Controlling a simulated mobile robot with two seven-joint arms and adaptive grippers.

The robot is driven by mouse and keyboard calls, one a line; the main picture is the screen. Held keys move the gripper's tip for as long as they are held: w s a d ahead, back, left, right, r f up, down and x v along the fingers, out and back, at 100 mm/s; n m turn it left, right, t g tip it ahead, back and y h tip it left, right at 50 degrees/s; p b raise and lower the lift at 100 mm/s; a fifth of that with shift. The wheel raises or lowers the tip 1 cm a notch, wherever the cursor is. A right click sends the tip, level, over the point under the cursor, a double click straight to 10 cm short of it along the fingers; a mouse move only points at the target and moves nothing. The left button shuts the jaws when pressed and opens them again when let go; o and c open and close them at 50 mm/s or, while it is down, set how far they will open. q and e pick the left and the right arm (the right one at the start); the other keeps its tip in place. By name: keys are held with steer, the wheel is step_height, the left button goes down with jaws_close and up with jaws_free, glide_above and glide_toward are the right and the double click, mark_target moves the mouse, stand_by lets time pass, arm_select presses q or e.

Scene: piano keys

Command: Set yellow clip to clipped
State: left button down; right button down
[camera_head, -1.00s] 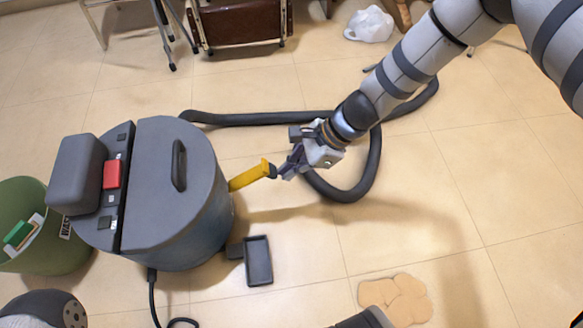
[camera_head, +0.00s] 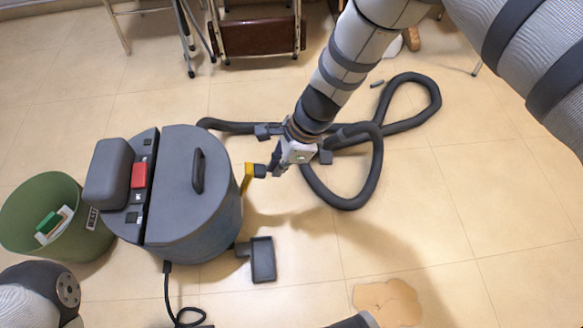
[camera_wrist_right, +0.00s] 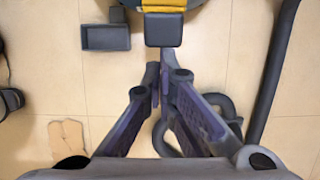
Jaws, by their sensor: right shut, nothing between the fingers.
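The yellow clip (camera_head: 247,178) is on the right side of the grey vacuum drum (camera_head: 185,215). It has a dark square end (camera_head: 259,171). In the right wrist view the clip's yellow part (camera_wrist_right: 165,5) is at the top edge, with its dark end (camera_wrist_right: 163,30) below it. My right gripper (camera_head: 275,170) is just right of the dark end. In the wrist view my right gripper (camera_wrist_right: 160,72) is shut and empty, its tips close below the dark end; contact cannot be told. My left gripper is not in view.
A black hose (camera_head: 345,200) loops on the floor beneath my right arm. A dark tray-like part (camera_head: 262,260) lies in front of the drum. A green bin (camera_head: 75,215) stands left. Open floor (camera_head: 450,220) lies to the right.

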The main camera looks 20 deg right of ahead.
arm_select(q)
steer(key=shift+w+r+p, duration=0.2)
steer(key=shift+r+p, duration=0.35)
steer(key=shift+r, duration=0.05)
arm_select(e)
steer(key=shift+a+r, duration=0.25)
steer(key=shift+r, duration=0.8)
